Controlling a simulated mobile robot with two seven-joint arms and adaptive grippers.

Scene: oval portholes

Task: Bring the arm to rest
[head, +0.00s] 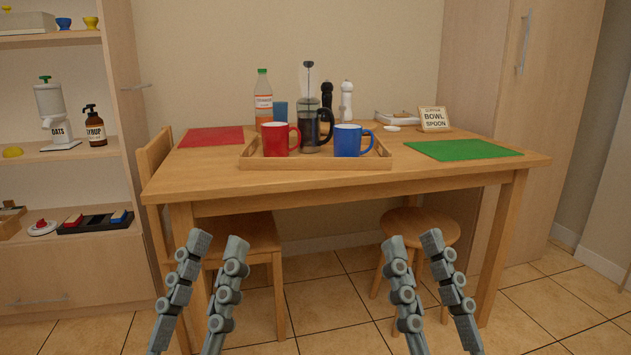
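My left gripper (218,243) is in the lower left of the head view, its two grey fingers pointing up and apart, with nothing between them. My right gripper (412,240) is in the lower right, also with its fingers apart and empty. Both appear in front of the near edge of the wooden table (430,182), clear of the things on it. The arms behind the fingers are out of the picture.
A wooden tray (318,163) on the table holds a red mug (275,139), a blue mug (346,141) and a French press (309,125). A red mat (212,137) and green mat (463,150) flank it. A chair (240,236) and stool (425,224) stand below.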

